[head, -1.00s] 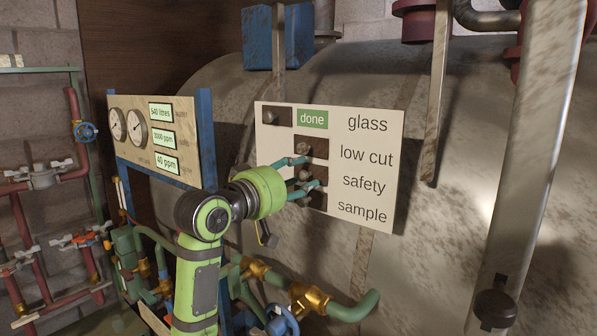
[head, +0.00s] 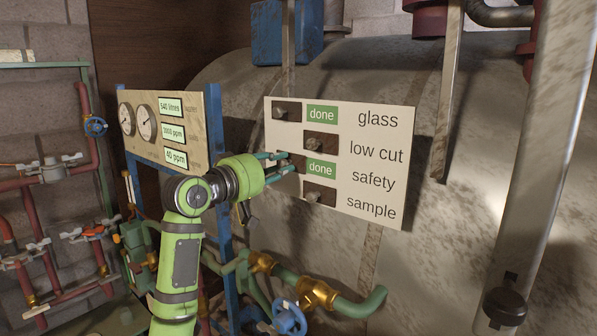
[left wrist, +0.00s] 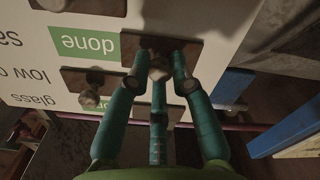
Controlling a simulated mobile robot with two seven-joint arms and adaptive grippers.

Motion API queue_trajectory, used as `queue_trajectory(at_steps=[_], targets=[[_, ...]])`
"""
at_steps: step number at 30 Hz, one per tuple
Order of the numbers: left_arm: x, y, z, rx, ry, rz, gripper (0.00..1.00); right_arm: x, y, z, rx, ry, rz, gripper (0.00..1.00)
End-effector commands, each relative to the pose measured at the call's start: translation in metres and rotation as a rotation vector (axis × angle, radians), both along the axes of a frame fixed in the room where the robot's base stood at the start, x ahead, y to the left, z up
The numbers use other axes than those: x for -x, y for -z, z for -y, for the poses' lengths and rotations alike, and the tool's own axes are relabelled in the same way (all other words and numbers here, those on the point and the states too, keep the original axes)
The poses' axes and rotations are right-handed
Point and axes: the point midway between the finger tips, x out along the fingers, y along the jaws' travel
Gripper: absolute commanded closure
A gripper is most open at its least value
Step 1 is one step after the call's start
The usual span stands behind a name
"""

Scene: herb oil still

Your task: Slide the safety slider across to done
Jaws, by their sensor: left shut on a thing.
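The safety row is on the cream label board (head: 387,207). A green "done" window (head: 321,169) shows beside the word safety; it also shows upside down in the left wrist view (left wrist: 85,43). The brown safety slider (left wrist: 188,50) stands at the left end of its row, partly hidden by my fingers in the head view. My left gripper (head: 288,163) is shut on its pale knob (left wrist: 160,72), with teal fingers around it in the left wrist view. My right gripper is not in view.
The glass slider (head: 287,111) is at the left beside its green "done". The low cut slider (head: 321,141) and sample slider (head: 320,194) sit to the right, close above and below. A gauge panel (head: 190,105) and blue post stand left of the board. Pipes run below.

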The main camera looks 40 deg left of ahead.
Motion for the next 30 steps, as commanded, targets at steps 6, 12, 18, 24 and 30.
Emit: queue_trajectory(at_steps=[6, 12, 18, 24, 30], targets=[[0.000, -0.002, -0.021, 0.000, -0.004, 0.009, 1.00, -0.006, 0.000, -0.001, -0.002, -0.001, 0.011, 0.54], [0.000, -0.004, -0.022, 0.000, -0.007, 0.013, 1.00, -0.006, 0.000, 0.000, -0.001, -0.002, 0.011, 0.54], [0.000, -0.004, -0.022, 0.000, -0.007, 0.013, 0.54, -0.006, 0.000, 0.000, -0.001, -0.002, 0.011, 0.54], [0.000, -0.002, -0.020, 0.002, -0.003, 0.008, 0.54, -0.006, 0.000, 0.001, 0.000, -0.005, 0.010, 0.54], [0.014, -0.001, -0.022, 0.001, -0.005, 0.007, 0.54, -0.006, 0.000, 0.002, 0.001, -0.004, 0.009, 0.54]])
